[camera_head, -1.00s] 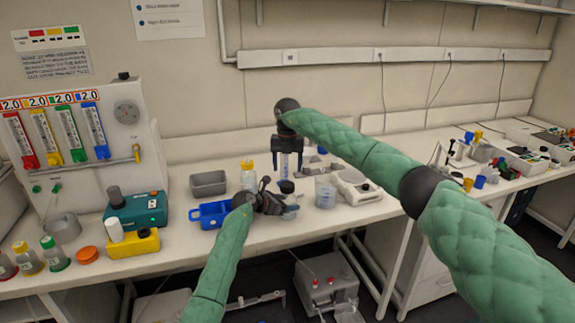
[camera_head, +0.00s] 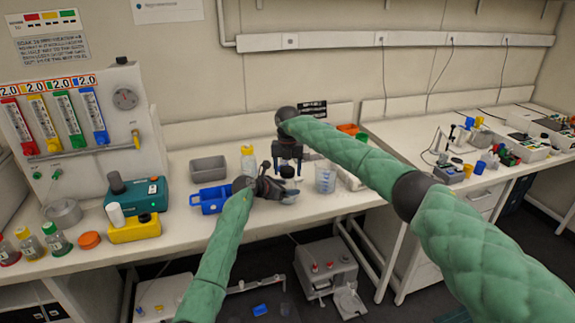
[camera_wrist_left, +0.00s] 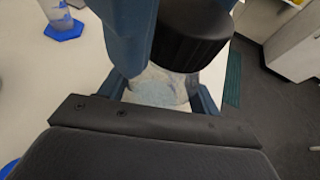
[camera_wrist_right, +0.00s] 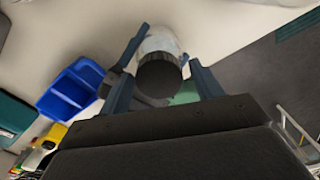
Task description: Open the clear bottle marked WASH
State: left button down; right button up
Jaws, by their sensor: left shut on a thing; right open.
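A clear bottle with a black ribbed cap (camera_wrist_left: 190,40) is held in my left gripper (camera_wrist_left: 165,88). Its clear body (camera_wrist_left: 158,80) shows between the blue fingers, and no WASH marking is readable. My left gripper (camera_head: 270,187) is low over the bench in the head view, with the black cap (camera_head: 287,171) just right of it. My right gripper (camera_head: 288,156) points down above the cap. In the right wrist view my open right gripper (camera_wrist_right: 165,55) has its fingers on either side of the cap (camera_wrist_right: 158,82); contact is not clear.
A blue tray (camera_head: 208,208) and a grey bin (camera_head: 208,162) stand left of the grippers. A yellow-capped bottle (camera_head: 248,160) is close behind. A clear beaker (camera_head: 325,178) stands close on the right. A blue-based cylinder (camera_wrist_left: 63,28) shows in the left wrist view.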

aim_at(288, 169)
jog(key=c, duration=1)
jog(key=n, duration=0.5)
jog(key=shift+n, duration=0.4)
jog(key=shift+r, duration=0.4)
jog(key=shift+r, duration=0.7)
jog(key=shift+r, duration=0.1)
jog(key=shift+r, duration=1.95)
pick_arm(q)
jog(key=shift+c, duration=1.3)
grip_release()
